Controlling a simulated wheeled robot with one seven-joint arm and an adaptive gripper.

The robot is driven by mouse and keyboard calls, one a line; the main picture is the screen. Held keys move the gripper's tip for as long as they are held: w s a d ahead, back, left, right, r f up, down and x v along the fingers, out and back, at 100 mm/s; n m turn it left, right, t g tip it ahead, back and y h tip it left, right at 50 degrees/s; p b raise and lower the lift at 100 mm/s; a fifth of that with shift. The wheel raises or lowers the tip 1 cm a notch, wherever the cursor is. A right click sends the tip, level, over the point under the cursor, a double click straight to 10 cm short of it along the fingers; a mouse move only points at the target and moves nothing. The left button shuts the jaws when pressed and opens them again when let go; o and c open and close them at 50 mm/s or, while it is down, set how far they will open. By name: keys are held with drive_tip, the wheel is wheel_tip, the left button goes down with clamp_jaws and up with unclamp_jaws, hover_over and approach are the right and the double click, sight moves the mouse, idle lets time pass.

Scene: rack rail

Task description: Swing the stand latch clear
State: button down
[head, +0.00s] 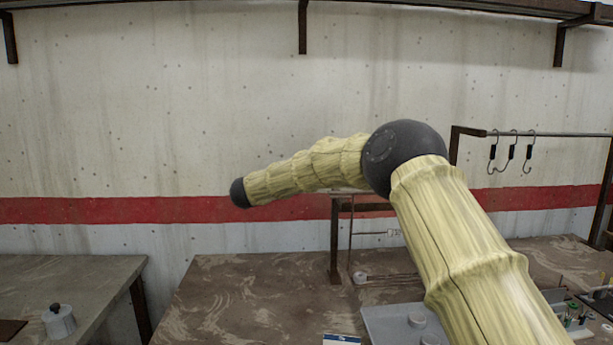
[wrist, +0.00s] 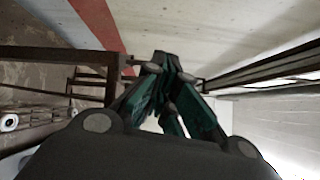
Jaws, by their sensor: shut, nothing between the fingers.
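My gripper (wrist: 166,64) is shut and empty in the wrist view, its dark green fingers together at the tips. In the head view my arm crosses the middle and I cannot make out the gripper. A dark brown stand (head: 335,245) rises from the table in the head view, its upper part partly behind my arm. A dark brown frame (wrist: 60,57) shows left of the fingertips in the wrist view, with a short piece (wrist: 130,62) reaching towards them. I cannot tell whether that piece is the latch, or whether the fingers touch it.
The brown table (head: 250,290) is mostly bare left of the stand. A grey tray (head: 385,322) lies in front, partly behind my arm. A rail with several hooks (head: 512,152) stands at the right. A side table (head: 75,280) holds a grey pot (head: 58,322).

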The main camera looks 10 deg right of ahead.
idle(0.7)
drive_tip(key=b+v, duration=0.4)
drive_tip(key=v, duration=0.7)
drive_tip(key=shift+s+f, duration=0.35)
drive_tip(key=shift+s, duration=0.05)
drive_tip(key=shift+a, duration=0.15)
